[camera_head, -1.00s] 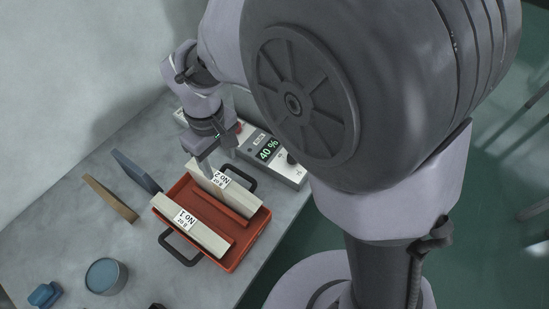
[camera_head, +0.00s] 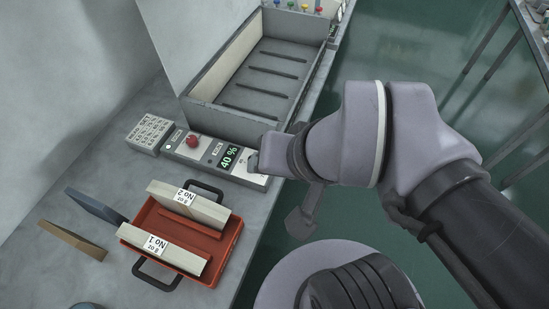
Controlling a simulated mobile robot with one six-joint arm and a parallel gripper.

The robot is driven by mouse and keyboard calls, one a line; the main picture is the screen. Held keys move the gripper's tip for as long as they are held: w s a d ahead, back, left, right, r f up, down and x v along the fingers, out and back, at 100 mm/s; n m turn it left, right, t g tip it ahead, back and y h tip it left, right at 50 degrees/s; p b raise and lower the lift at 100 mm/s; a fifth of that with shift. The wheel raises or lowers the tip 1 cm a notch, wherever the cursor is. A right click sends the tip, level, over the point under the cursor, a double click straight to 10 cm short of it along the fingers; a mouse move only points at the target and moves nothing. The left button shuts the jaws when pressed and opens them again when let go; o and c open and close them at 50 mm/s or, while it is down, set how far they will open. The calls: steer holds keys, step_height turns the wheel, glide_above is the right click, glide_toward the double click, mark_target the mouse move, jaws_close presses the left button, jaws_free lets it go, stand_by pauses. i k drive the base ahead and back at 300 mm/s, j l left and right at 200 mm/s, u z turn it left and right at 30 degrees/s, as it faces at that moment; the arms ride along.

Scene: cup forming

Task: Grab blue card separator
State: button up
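The blue card separator (camera_head: 94,206) is a thin blue-grey slab at the left of the table. It lies beside the red tray and apart from my arm. My gripper (camera_head: 268,157) is at the end of the arm, over the right end of the control box. It is far to the right of the blue separator. Its fingers are small and partly hidden by the wrist, so I cannot see whether they are open or shut.
A tan separator (camera_head: 72,241) lies left of the blue one. The red tray (camera_head: 226,247), with black handles, holds two pale card blocks, No 1 (camera_head: 160,252) and No 2 (camera_head: 188,204). Behind it is the control box (camera_head: 207,153) reading 40 %. A grey bin (camera_head: 235,122) stands farther back.

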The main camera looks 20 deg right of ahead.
mark_target(98, 208)
steer(key=u, duration=1.55)
